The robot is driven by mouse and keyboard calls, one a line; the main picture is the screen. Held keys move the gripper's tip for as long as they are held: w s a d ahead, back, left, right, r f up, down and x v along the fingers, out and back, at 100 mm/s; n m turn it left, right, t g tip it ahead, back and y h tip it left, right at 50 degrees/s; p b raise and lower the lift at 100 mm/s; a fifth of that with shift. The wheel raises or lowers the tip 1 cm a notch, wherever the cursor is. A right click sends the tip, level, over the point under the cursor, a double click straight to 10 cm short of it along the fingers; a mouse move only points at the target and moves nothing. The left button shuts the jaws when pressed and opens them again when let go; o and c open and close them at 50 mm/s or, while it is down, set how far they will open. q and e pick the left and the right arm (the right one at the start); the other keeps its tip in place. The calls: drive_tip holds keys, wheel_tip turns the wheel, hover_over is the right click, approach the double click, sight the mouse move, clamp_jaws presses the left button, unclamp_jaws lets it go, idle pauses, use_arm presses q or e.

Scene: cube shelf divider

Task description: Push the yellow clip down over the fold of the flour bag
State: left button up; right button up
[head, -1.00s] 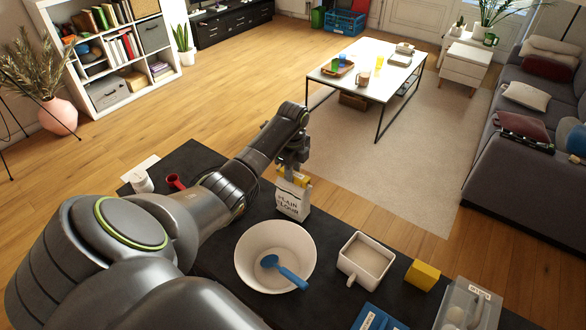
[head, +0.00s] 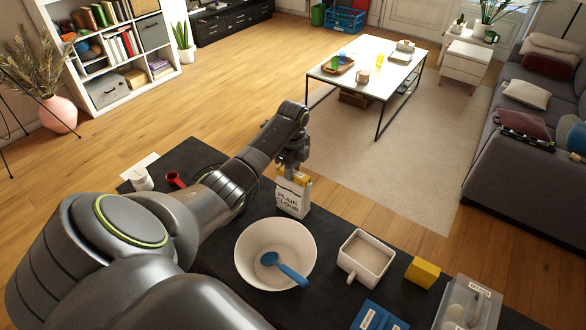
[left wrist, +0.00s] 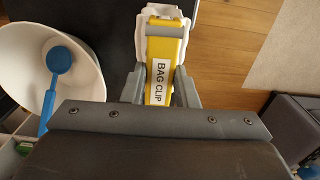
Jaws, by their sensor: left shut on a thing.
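The white flour bag (head: 293,199), marked "PLAIN FLOUR", stands upright on the dark counter. My left gripper (head: 292,168) is right above it, pointing down, shut on the yellow clip (head: 302,178). In the left wrist view the clip (left wrist: 160,72), labelled "BAG CLIP", sits between the two grey fingers (left wrist: 160,85). Its far end lies over the white top of the bag (left wrist: 165,14). The clip's jaws are hidden from the head view, so I cannot tell how far it sits over the fold. My right gripper is not in view.
A white bowl (head: 249,244) with a blue spoon (head: 284,268), a square white dish (head: 364,256) and a yellow block (head: 422,272) stand nearby on the counter (head: 208,262). A red scoop (head: 174,180) and white jar (head: 141,180) are at the left.

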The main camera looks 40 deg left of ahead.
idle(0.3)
use_arm(q)
drive_tip(key=o, duration=1.1)
drive_tip(key=shift+c, duration=0.2)
wheel_tip(320, 180, up, 17)
drive_tip(key=p, duration=0.5)
drive_tip(key=shift+r, duration=0.2)
